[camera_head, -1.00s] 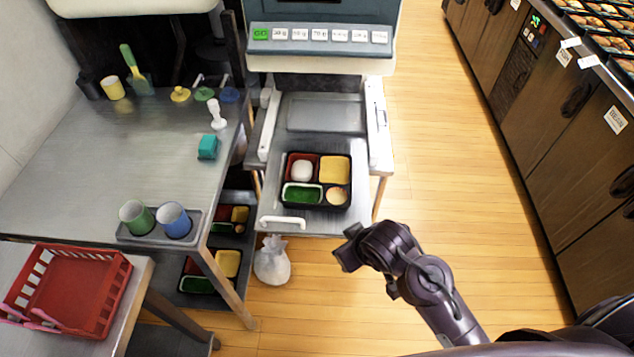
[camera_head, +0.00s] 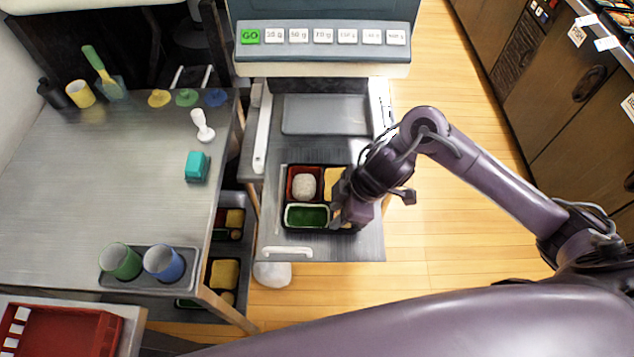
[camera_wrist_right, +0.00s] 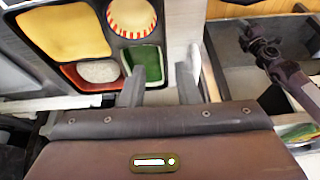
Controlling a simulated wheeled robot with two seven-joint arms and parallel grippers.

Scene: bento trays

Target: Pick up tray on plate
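A black bento tray (camera_head: 284,228) lies on the metal plate (camera_head: 370,245) below the button panel. It holds a white round food in a red cup, a yellow food and a green cup; its lower right corner is hidden by my right gripper. My right gripper (camera_head: 345,205) is at the tray's right side. In the wrist view, the right gripper (camera_wrist_right: 160,88) has its two fingers apart, near the green cup and edge of the tray (camera_wrist_right: 95,15); contact is unclear. What looks like my left gripper (camera_wrist_right: 262,45) shows small at the right of that view, its opening unclear.
The button panel (camera_head: 320,36) stands behind the plate. The left table (camera_head: 100,190) holds a teal block (camera_head: 197,165), a green cup (camera_head: 120,262) and a blue cup (camera_head: 164,262). A red basket (camera_head: 60,330) is at lower left. Wooden floor (camera_head: 450,260) is clear at right.

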